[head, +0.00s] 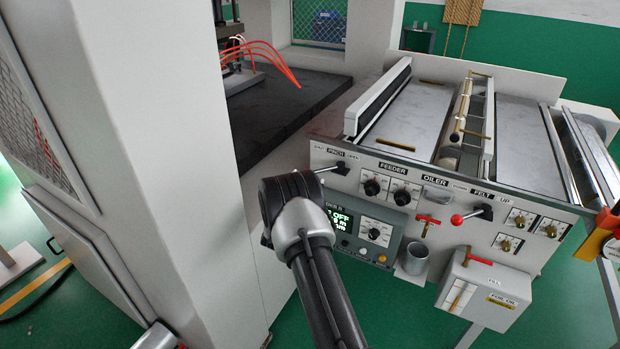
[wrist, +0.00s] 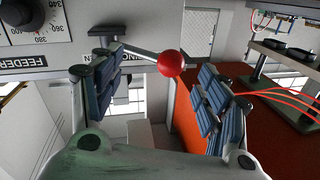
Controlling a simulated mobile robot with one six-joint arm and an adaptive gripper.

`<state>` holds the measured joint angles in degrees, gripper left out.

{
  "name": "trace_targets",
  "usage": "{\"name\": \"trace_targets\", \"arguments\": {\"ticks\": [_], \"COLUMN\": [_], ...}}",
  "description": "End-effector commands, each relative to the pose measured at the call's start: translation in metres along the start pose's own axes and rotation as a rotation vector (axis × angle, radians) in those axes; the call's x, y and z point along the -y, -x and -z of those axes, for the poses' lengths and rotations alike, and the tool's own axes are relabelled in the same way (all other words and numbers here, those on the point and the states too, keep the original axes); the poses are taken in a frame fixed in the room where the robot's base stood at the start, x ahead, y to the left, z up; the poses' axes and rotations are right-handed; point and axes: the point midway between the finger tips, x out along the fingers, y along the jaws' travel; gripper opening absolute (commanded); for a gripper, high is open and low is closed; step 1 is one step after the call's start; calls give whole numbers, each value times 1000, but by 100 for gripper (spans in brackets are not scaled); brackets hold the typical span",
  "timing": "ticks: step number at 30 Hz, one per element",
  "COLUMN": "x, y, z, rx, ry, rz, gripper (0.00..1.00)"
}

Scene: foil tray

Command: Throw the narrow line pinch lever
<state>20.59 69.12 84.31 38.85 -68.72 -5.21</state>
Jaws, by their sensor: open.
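The pinch lever (head: 330,169) sits under the "PINCH" label on the panel of the feeder machine. Its rod runs left from the dark pivot and goes behind my arm, so its knob is hidden there. In the wrist view the lever's red ball knob (wrist: 171,63) shows at the end of its metal rod. My gripper (wrist: 160,88) is open, with a blue-padded finger on each side of the knob. I see a gap between the knob and each finger; contact is not visible. In the head view the fingers are hidden behind my wrist.
A felt lever with a red knob (head: 457,219) and a red valve handle (head: 428,220) are farther right on the panel. A control box (head: 375,233) with a lit display is close beside my wrist. A tall grey cabinet (head: 165,130) stands left of my arm.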

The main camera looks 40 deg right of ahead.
Motion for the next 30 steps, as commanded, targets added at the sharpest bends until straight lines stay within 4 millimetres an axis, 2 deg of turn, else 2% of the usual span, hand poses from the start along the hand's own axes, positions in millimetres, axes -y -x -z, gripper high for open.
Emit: {"name": "trace_targets", "arguments": {"ticks": [3, 10, 20, 30], "x": [-1, 0, 0, 1], "y": [-23, -47, -51, -50], "z": [-2, -1, 0, 0], "rx": [-2, 0, 1, 0], "ry": [-1, 0, 1, 1], "rz": [-1, 1, 1, 1], "gripper": [69, 69, 69, 48]}}
